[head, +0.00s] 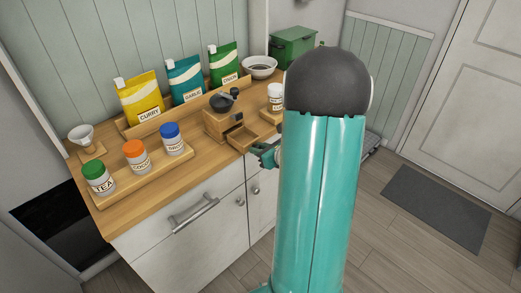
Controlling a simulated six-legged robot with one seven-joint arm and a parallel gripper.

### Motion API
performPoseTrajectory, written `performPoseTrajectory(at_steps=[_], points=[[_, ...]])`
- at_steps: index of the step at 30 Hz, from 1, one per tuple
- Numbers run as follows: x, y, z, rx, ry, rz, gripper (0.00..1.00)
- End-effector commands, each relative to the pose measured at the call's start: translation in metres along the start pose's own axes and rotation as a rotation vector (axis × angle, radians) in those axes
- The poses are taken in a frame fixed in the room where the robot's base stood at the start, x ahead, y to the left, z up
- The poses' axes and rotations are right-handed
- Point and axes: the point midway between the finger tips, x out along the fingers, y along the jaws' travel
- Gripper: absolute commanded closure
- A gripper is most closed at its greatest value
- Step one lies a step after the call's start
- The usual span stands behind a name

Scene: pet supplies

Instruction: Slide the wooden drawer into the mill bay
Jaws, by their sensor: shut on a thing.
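The wooden mill (214,125) stands on the counter, with a dark metal top and crank. A dark opening shows in its right-hand side. The small open-topped wooden drawer (236,146) is just in front of and to the right of the mill, low near the counter's front edge. I cannot tell whether its inner end is inside the bay. My gripper (262,151) is shut on the drawer's near right end. My teal arm hides part of the gripper and the counter to the right.
A front tray (152,176) holds jars with green, orange and blue lids. Curry, garlic and another pouch stand in a back rack (165,118). A white-lidded jar (275,97) sits right of the mill; a bowl (260,67) and green box (291,47) stand behind.

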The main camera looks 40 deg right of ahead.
Motion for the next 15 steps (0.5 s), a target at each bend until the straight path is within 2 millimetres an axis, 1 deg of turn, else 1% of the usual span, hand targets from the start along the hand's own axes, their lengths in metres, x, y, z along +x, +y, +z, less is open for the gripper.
performPoseTrajectory(at_steps=[15], points=[[0.015, 0.000, 0.007, -0.001, -0.001, 0.001, 1.00]])
